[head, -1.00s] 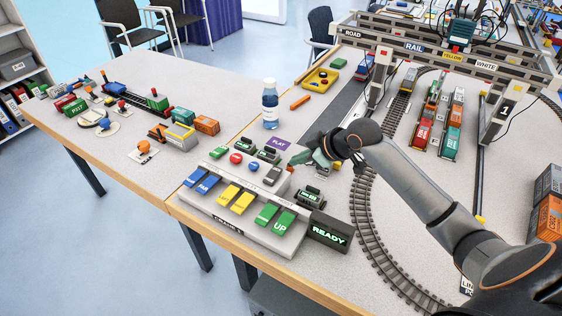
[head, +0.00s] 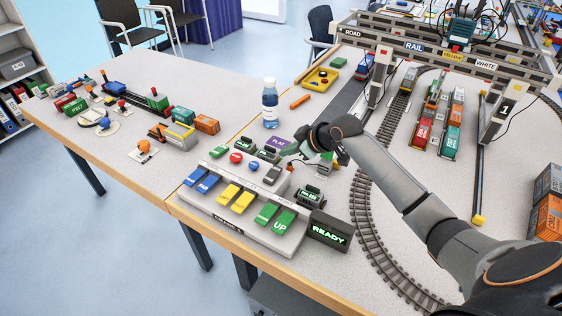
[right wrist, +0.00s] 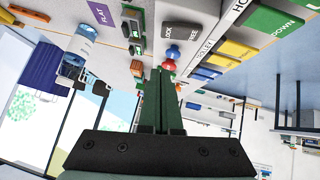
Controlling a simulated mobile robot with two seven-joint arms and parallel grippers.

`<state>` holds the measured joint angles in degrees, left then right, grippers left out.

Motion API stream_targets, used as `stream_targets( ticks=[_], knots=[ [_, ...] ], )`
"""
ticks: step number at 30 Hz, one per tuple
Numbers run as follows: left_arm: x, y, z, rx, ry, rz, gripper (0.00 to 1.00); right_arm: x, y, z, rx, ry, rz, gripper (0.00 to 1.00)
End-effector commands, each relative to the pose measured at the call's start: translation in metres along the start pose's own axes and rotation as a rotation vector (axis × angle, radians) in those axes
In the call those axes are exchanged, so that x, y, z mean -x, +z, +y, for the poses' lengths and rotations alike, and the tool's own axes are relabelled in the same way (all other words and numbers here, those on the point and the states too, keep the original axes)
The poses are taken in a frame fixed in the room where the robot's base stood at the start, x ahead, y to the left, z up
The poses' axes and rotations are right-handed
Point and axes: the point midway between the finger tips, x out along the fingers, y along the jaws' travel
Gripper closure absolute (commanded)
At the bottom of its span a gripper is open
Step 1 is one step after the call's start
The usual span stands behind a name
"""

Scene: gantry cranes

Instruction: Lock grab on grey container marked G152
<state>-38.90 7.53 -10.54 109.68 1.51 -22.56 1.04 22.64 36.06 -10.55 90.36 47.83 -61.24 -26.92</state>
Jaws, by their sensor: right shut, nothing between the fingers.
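The control box (head: 262,232) stands at the table's front edge. On it is a grey rocker switch (head: 272,175); in the right wrist view its dark rocker (right wrist: 187,32) shows the partly readable word LOCK. I cannot make out a container marked G152. My left gripper is not in view.
Blue, yellow and green rockers (head: 267,213) fill the front of the box, beside a READY display (head: 330,231). A bottle (head: 270,104) stands behind. Curved track (head: 366,215) lies to the right; the gantry (head: 440,50) spans the back.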

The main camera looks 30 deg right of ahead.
Motion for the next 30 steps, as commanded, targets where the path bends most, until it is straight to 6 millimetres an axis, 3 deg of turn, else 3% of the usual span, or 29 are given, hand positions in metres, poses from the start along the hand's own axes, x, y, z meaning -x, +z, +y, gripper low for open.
stream_targets(
  ticks=[8,12,30],
  knots=[
    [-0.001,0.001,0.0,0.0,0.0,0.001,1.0,-0.046,0.0,0.0,-0.001,0.0,0.001,1.0],
    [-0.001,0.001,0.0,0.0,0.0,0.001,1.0,-0.06,0.018,0.0,-0.001,0.0,-0.003,1.0],
    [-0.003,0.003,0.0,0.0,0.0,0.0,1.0,-0.071,0.029,0.001,-0.005,-0.003,-0.001,1.0]
  ],
)
